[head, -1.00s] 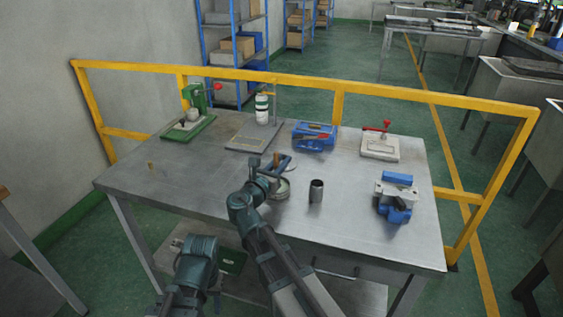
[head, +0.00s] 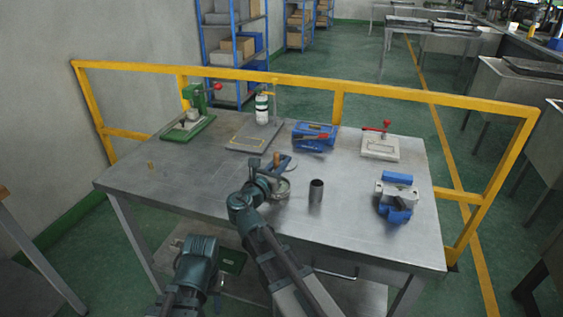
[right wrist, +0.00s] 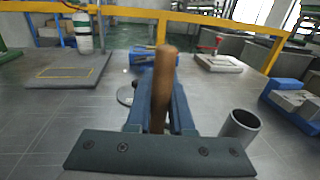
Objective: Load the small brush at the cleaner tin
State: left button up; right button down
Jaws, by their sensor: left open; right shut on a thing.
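My right gripper (head: 284,165) is shut on the small brush, whose wooden handle (right wrist: 163,80) stands nearly upright between the blue fingers in the right wrist view. The brush's bristles are hidden by the gripper. A low round metal tin (head: 281,189), apparently the cleaner tin, sits on the table just under the right gripper. I cannot tell whether the brush touches it. A flat round disc, perhaps its lid, shows beside the fingers in the right wrist view (right wrist: 125,96). My left gripper (head: 218,284) is open, low in front of the table and only partly visible.
An open metal cup (head: 316,191) stands right of the tin. A blue-grey vise (head: 396,198) is farther right. A blue box (head: 314,136), a red-handled clamp (head: 380,146), a flat plate (head: 254,135), a bottle (head: 262,108) and a green press (head: 189,125) line the back. The table's left is mostly clear.

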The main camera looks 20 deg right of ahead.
notch_tip(320, 180, up, 7)
jog(key=p, duration=0.7)
dwell(0.3)
jog(key=shift+r, duration=0.1)
dwell(0.3)
notch_tip(320, 180, up, 8)
jog(key=p, duration=0.8)
jog(key=shift+r+p, duration=0.2)
jog(key=shift+p, duration=0.15)
